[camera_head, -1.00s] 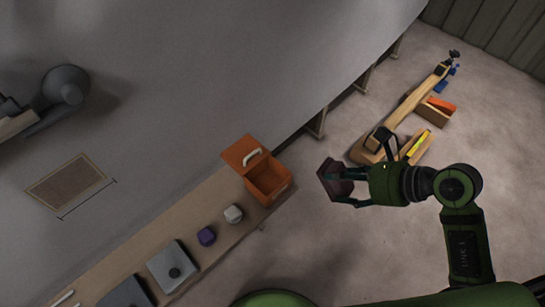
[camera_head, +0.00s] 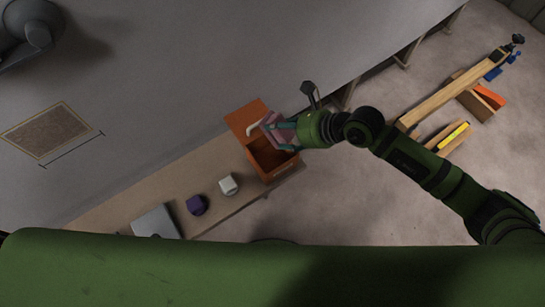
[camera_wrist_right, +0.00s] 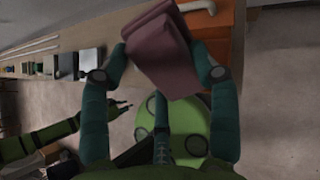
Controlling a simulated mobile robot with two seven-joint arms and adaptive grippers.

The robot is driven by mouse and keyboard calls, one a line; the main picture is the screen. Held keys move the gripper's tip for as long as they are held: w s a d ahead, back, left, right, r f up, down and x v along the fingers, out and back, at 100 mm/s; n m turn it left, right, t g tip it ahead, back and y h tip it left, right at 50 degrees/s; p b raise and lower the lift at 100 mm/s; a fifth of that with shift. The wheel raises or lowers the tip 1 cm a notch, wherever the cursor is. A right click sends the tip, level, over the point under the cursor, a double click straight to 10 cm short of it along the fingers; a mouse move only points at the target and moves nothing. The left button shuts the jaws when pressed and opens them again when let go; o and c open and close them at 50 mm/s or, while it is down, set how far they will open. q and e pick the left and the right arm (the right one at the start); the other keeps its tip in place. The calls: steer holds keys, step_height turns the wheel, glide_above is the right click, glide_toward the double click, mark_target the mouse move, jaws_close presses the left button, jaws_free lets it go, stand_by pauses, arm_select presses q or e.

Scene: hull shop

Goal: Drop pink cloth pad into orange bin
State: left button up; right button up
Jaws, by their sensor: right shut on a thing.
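The pink cloth pad (camera_head: 272,130) is held between the fingers of my right gripper (camera_head: 279,133), over the orange bin (camera_head: 284,172). In the right wrist view the pad (camera_wrist_right: 162,52) is folded or bent between the two fingers (camera_wrist_right: 157,72). The bin stands open on the bench, its lid (camera_head: 241,117) tilted back with a pale handle. The pad and fingers hide part of the bin's opening. In the wrist view the bin (camera_wrist_right: 225,35) shows behind the pad. My left gripper (camera_wrist_right: 119,107) shows small at left there, its fingers apart and empty.
Wooden pieces (camera_head: 455,95) lie on the floor at right.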

steer(key=shift+f+b, duration=2.6)
steer(key=shift+f, duration=0.45)
steer(key=o, duration=1.4)
steer(key=shift+c, duration=0.2)
steer(key=shift+d+r, duration=0.1)
steer(key=v, duration=1.1)
steer(key=shift+s+d+r, duration=0.15)
steer(key=shift+d+r, duration=0.05)
steer(key=shift+r, duration=0.15)
